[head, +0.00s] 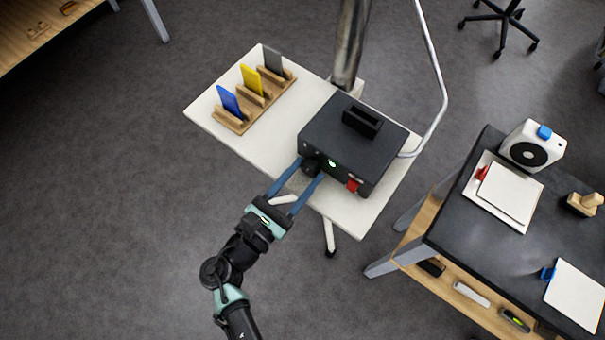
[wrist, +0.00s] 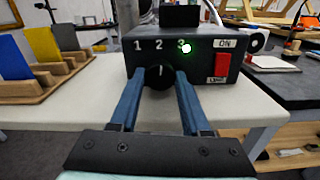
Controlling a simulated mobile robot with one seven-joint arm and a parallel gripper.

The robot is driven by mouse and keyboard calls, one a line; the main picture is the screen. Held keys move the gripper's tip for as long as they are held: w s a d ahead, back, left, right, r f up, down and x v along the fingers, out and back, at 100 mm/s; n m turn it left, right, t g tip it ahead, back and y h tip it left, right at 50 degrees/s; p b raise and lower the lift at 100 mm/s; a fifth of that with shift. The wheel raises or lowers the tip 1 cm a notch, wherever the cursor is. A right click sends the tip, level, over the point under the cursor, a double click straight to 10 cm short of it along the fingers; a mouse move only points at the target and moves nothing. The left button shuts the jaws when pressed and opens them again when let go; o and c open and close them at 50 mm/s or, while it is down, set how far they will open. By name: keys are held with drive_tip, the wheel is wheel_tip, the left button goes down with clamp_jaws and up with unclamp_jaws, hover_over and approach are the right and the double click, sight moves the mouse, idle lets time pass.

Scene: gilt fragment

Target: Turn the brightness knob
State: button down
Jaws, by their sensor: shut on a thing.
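The black device box (head: 350,140) stands on a small white table. The knob's white mark points roughly straight up, toward the 2. My gripper (wrist: 159,84) has its two blue fingers on the left and right sides of the knob, shut on it. In the head view the knob (head: 311,166) shows between the fingertips.
A wooden rack (head: 233,123) with blue, yellow and grey plates stands left of the box on the white table (head: 215,97). A metal post rises behind the box. A dark workbench (head: 456,217) with papers and a white speaker-like device (head: 532,146) is at the right.

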drive_tip(key=shift+m+b, duration=0.85)
drive_tip(key=shift+m, duration=1.15)
drive_tip(key=shift+c, duration=1.8)
unclamp_jaws()
drive_tip(key=b+v, duration=0.2)
drive_tip(key=v, duration=1.1)
